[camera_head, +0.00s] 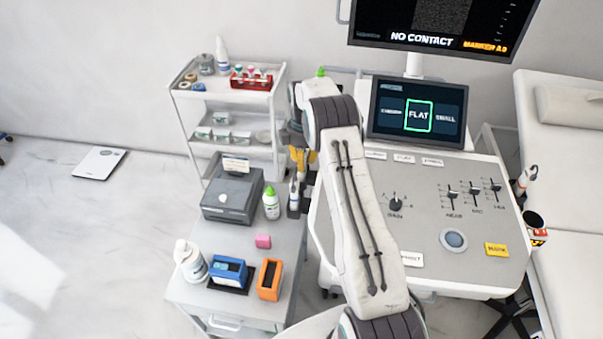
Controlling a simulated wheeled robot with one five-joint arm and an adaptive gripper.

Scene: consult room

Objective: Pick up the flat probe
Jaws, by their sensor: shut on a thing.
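My gripper (300,160), with yellow fingers, is at the left side of the ultrasound console (430,210), partly hidden behind my arm. It is shut on a slim white and dark probe, which I take as the flat probe (293,196); it points down just below the fingers. Its upper part is hidden by the gripper, and I cannot tell whether it still touches a holder. The console's small screen (418,112) has FLAT framed in green between two other choices. The big monitor (435,25) reads NO CONTACT.
A bottle with a green cap (271,203) stands close left of the probe, beside a grey box (232,195). The cart top (205,298) also holds a white bottle (190,262), blue and orange devices and a pink block. A shelf trolley (225,100) stands behind. An exam couch (570,170) is right.

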